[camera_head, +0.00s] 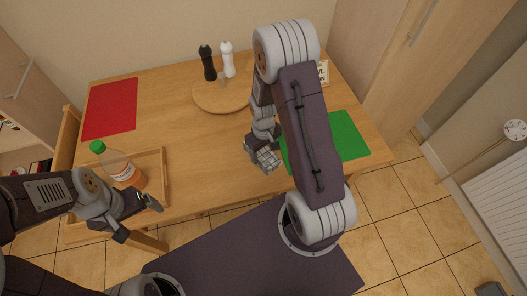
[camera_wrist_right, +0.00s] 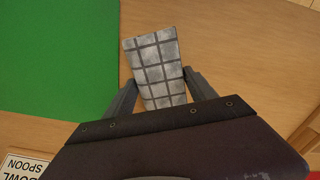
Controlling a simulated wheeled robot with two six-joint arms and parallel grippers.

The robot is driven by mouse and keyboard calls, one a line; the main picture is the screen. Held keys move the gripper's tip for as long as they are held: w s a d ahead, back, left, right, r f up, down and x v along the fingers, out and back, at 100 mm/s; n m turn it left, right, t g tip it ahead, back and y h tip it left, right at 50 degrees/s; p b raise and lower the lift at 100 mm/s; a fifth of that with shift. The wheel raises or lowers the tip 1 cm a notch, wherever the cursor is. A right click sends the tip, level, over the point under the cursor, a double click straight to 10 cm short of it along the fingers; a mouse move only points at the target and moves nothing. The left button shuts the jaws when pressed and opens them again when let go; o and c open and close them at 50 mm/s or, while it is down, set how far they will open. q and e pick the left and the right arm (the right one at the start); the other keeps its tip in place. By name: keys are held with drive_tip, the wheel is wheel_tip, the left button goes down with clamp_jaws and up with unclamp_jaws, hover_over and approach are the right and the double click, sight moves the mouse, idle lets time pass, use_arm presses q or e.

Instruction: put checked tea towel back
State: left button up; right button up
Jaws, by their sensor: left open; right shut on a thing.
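The checked tea towel (camera_head: 267,158) is a small folded grey-and-white cloth with dark grid lines. It also shows in the right wrist view (camera_wrist_right: 158,68), standing out between the two fingers. My right gripper (camera_head: 258,149) is shut on it, over the front part of the table, just left of the green mat. The frames do not clearly show whether the towel touches the table. My left gripper (camera_head: 138,214) is open and empty, low at the front left, near the wooden tray and the table's front edge.
The table (camera_head: 200,150) holds a red mat (camera_head: 110,108), a green mat (camera_head: 345,138) and a round board (camera_head: 220,97) with black (camera_head: 208,65) and white (camera_head: 227,60) mills. A wooden tray (camera_head: 165,178) with a green-capped bottle (camera_head: 122,166) is at left. A lettered card (camera_head: 323,72) stands behind my right arm.

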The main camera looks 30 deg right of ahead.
sight(263, 153)
drive_tip(key=o, duration=1.2)
drive_tip(key=shift+f, duration=0.15)
drive_tip(key=shift+r, duration=0.35)
wheel_tip(263, 153, up, 12)
drive_tip(key=p, duration=0.2)
drive_tip(key=s+a, duration=0.1)
drive_tip(key=s, duration=0.1)
drive_tip(key=s+a+r+m, duration=0.1)
drive_tip(key=s+a, duration=0.1)
drive_tip(key=s, duration=0.1)
drive_tip(key=s+a+r+m+t, duration=0.1)
drive_tip(key=s+a, duration=0.1)
drive_tip(key=shift+s+a, duration=0.25)
drive_tip(key=shift+s, duration=0.05)
